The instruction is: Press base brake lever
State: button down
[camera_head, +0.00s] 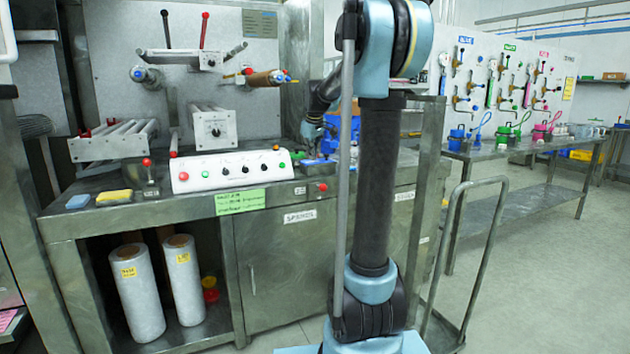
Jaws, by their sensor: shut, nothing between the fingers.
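I cannot tell for sure which part is the base brake lever. A short lever with a red ball knob (147,164) stands on a small metal block at the front left of the steel bench (110,215). Another red knob (173,153) shows just behind it, beside the white control box. Higher on the machine are a black-handled lever (165,28) and a red-handled lever (205,30). My gripper (309,146) is small and partly hidden at the right end of the bench, beyond the control box. It looks shut and empty, well apart from these levers.
The white control box (232,168) with buttons and knobs sits at the bench's front. A blue sponge (78,201) and a yellow sponge (114,196) lie at its left. White rolls (136,290) stand below. A metal cart frame (480,250) is at right; floor beyond is clear.

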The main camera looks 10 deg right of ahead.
jog(key=shift+w, duration=0.25)
jog(key=shift+f, duration=0.1)
notch_tip(320, 180, down, 11)
jog(key=w+d, duration=0.2)
jog(key=shift+w+d, duration=0.2)
dwell(0.4)
dwell(0.4)
jog(key=shift+s+f+t, duration=0.15)
jog(key=shift+s+t, duration=0.15)
jog(key=shift+t, duration=0.1)
